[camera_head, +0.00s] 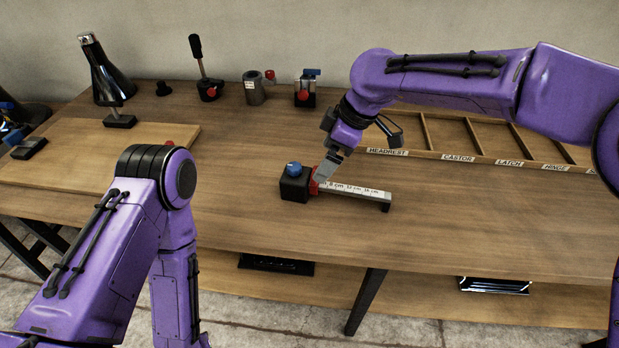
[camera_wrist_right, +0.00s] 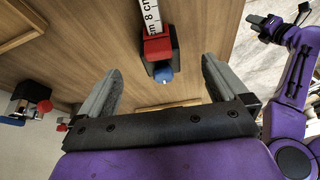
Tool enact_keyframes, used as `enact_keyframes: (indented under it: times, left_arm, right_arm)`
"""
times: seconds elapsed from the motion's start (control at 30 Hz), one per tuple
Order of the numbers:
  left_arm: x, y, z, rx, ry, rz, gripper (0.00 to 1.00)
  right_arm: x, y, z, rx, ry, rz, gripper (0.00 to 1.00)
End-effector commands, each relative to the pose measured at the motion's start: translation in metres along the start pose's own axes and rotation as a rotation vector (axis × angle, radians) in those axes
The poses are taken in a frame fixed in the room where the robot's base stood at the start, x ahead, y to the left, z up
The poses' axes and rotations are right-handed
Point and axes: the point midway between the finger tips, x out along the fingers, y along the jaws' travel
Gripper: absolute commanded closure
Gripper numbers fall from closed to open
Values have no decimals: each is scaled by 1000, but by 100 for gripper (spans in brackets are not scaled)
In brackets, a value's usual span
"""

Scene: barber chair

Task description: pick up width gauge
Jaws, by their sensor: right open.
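The width gauge (camera_head: 350,190) lies on the wooden table. It has a metal bar with a white centimetre scale, a red slider, a black block and a blue knob at its left end. My right gripper (camera_head: 324,172) is at the gauge's red slider end, pointing down. In the right wrist view the gauge (camera_wrist_right: 157,46) lies ahead between the spread fingers of the right gripper (camera_wrist_right: 158,82), which are open and empty. My left arm comes in at the left of the head view, but its gripper is out of the frame.
A compartment tray with labels (camera_head: 458,158) lies behind and right of the gauge. A wooden board (camera_head: 70,150) is on the left. Clamps and tools, including a red-knobbed black one (camera_head: 208,90), stand along the back. The table in front of the gauge is clear.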

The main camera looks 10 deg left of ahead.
Motion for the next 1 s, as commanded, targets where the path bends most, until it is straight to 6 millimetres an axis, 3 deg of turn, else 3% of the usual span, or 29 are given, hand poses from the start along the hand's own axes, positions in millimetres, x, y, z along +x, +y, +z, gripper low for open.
enact_keyframes:
  times: [0.5, 0.73, 0.77, 1.0]
  left_arm:
    - [-13, -1, -5, 0, 0, 0, 57]
    - [-12, -1, -5, 0, 0, 0, 57]
    - [-12, -1, -5, 0, 0, 0, 57]
    - [-12, -1, -5, 0, 0, 0, 57]
  right_arm:
    - [76, 4, 10, 3, 0, 1, 0]
    - [80, 4, 9, 1, 1, 2, 0]
    - [80, 4, 9, 1, 1, 2, 6]
    - [80, 4, 9, 1, 1, 2, 82]
